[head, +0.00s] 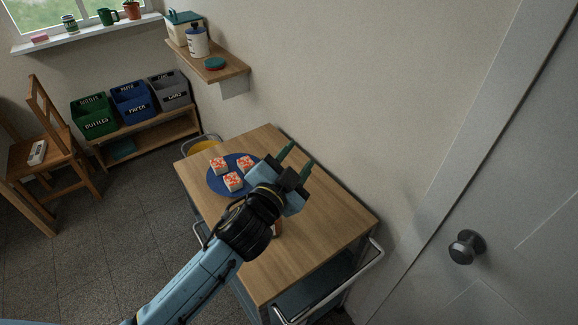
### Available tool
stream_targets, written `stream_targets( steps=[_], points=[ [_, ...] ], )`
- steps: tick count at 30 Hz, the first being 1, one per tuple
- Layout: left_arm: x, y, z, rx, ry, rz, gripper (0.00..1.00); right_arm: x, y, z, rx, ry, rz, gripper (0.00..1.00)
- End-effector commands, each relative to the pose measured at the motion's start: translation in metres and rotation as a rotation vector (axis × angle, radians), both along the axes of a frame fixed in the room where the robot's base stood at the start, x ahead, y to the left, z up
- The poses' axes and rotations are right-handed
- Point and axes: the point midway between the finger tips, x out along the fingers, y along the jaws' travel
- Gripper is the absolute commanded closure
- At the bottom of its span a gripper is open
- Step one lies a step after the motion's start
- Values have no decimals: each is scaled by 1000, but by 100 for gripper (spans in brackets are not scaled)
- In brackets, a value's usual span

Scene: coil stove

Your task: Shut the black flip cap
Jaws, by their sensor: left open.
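My left gripper (299,155) is above the wooden top of the cart (320,238), its two dark green fingers apart with nothing seen between them. My left arm and wrist cross the front of the cart and cover part of its top. I cannot make out a black flip cap. My right gripper is out of view.
A blue plate (214,187) with 3 red-and-white squares lies on the cart beside my gripper. The wall is close behind the cart. A door with a round knob (465,247) is at right. Sorting bins (130,103), a chair (50,140) and a wall shelf (228,73) stand farther left.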

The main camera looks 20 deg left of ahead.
Motion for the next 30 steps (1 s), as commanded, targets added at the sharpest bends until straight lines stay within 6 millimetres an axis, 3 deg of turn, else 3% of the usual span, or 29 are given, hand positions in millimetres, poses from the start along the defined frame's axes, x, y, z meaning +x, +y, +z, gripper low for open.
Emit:
stream_targets(
  steps=[1,3,7,11,15,17,19,22,27,30],
  points=[
    [13,-23,34,66,-147,-87,58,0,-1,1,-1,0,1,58],
    [18,-58,72,165,-340,-217,58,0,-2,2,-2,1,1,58],
    [7,-123,117,382,-656,-489,58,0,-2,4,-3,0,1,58],
    [-16,-174,124,647,-903,-795,58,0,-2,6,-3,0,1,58],
    [-31,-195,95,984,-1052,-1151,58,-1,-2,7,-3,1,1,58],
    [-30,-190,76,1142,-1066,-1308,58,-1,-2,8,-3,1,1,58],
    [-23,-172,55,1336,-1040,-1489,58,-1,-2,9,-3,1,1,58],
    [-3,-128,33,1603,-911,-1728,58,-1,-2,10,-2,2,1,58],
    [31,-40,33,1936,-549,-2007,58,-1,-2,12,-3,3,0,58],
    [42,-1,44,2039,-353,-2089,58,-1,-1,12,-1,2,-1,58]
  ],
)
